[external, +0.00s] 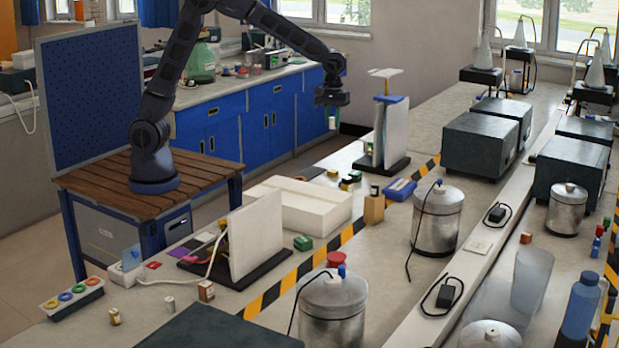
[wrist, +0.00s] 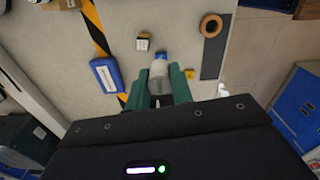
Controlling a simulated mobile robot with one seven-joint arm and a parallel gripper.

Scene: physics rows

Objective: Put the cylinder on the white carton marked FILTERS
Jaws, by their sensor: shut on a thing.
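My gripper (external: 332,104) is high in the external view, above the far part of the bench. In the wrist view its two green fingers (wrist: 158,82) are shut on a pale cylinder (wrist: 159,69) with a blue end. A small white piece of the cylinder (external: 332,123) shows below the gripper in the external view. A white box (external: 318,213) stands on the bench, nearer the camera than the gripper. I cannot read any FILTERS mark, so I cannot tell whether this is the carton.
A blue block (wrist: 106,75), a small dark-and-white block (wrist: 143,42) and a brown ring (wrist: 211,26) lie below in the wrist view. An upright white panel (external: 256,235), a tall stand (external: 390,132) and a metal pot (external: 437,220) stand on the bench.

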